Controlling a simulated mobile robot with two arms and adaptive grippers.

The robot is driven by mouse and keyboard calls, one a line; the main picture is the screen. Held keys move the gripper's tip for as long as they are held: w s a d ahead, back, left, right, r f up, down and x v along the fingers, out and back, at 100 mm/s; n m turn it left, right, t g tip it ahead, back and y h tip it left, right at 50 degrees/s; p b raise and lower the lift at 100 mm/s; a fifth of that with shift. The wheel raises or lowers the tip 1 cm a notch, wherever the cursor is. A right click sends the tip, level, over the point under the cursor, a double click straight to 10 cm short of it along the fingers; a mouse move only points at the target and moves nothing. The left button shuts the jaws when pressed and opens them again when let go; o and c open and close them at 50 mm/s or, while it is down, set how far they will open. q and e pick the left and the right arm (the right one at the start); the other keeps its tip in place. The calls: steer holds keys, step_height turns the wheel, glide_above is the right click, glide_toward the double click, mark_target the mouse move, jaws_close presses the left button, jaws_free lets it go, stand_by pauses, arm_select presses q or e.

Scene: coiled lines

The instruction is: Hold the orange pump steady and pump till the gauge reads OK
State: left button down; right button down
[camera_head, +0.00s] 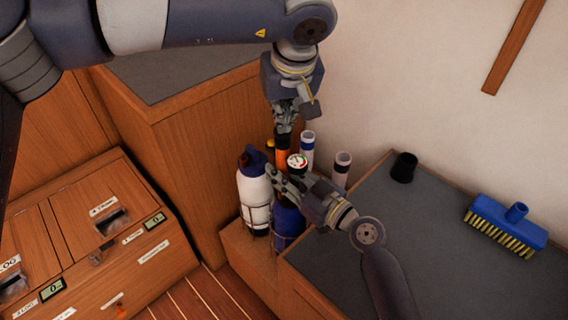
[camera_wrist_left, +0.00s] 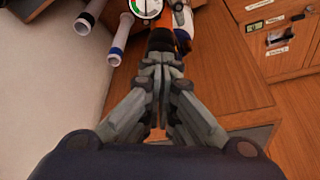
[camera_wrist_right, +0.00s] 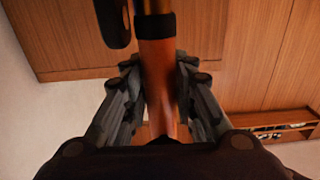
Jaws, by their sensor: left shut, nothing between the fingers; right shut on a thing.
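The orange pump (camera_head: 283,155) stands upright among bottles in the corner. Its round white gauge (camera_head: 297,161) has coloured bands; I cannot make out the reading. The gauge also shows in the left wrist view (camera_wrist_left: 147,8), with green visible. My right gripper (camera_head: 277,181) is shut around the orange barrel (camera_wrist_right: 157,75), below the gauge, which shows from its dark back (camera_wrist_right: 113,22). My left gripper (camera_head: 285,122) is shut and empty, pointing down directly above the pump's black top (camera_wrist_left: 161,40). Whether its closed fingertips touch the top is unclear.
A white bottle (camera_head: 254,198) and a blue bottle (camera_head: 288,226) stand close by in a rack. Pale tubes (camera_head: 307,146) stand behind. On the grey counter are a black cup (camera_head: 404,167) and a blue brush (camera_head: 505,222). A wooden cabinet (camera_head: 200,135) borders the left.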

arm_select(q)
steer(key=shift+r, duration=2.85)
stand_by(0.6)
stand_by(0.5)
steer(key=shift+f, duration=3.05)
steer(key=shift+r, duration=3)
